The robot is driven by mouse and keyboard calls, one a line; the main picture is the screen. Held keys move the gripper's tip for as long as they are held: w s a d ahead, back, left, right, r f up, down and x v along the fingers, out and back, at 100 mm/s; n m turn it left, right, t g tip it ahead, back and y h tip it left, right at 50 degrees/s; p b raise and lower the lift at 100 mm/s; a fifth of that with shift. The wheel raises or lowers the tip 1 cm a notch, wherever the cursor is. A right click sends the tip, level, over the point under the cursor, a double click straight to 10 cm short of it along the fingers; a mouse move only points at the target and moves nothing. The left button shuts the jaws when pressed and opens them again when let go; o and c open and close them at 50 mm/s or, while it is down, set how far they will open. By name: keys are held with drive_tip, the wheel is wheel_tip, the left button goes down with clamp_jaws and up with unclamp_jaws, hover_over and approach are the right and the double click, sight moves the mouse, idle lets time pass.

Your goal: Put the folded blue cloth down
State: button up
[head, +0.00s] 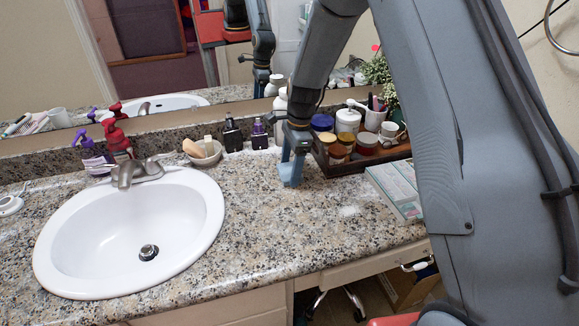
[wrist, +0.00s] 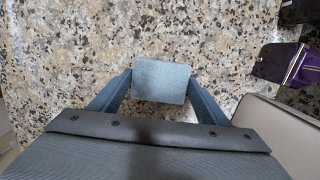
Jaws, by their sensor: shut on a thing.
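My gripper (wrist: 160,88) is shut on the folded blue cloth (wrist: 161,81), a small flat blue-grey block between the two fingertips in the wrist view. In the head view the cloth (head: 291,172) shows at the end of my gripper (head: 294,158), over the granite countertop (head: 262,210), in front of the bottles and left of the wooden tray. The cloth is at or just above the counter; I cannot tell whether it touches.
A wooden tray (head: 388,153) with jars stands to the right, with flat boxes (head: 397,190) in front of it. A white sink (head: 95,235) is at left. Dark bottles (head: 232,134) and a soap dish (head: 204,155) stand behind. The counter between sink and boxes is clear.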

drive_tip(key=shift+f, duration=0.2)
drive_tip(key=shift+s+f, duration=0.2)
drive_tip(key=shift+f, duration=0.3)
drive_tip(key=o, duration=1.3)
drive_tip(key=shift+f, duration=0.1)
wheel_tip(320, 180, up, 13)
drive_tip(key=d+b, duration=0.2)
drive_tip(key=s+d+n, duration=0.3)
drive_tip(key=s+n, duration=0.2)
drive_tip(key=s, duration=0.4)
drive_tip(key=s+d+f+n+h, duration=0.1)
drive_tip(key=s+d+n, duration=0.3)
drive_tip(key=s, duration=0.5)
drive_tip(key=s+d+n, duration=0.3)
drive_tip(key=s+n, duration=0.3)
drive_tip(key=s, duration=0.3)
drive_tip(key=shift+s+d+f+n+t+h, duration=0.2)
drive_tip(key=shift+d+n+t+h, duration=0.1)
drive_tip(key=shift+n+h, duration=0.1)
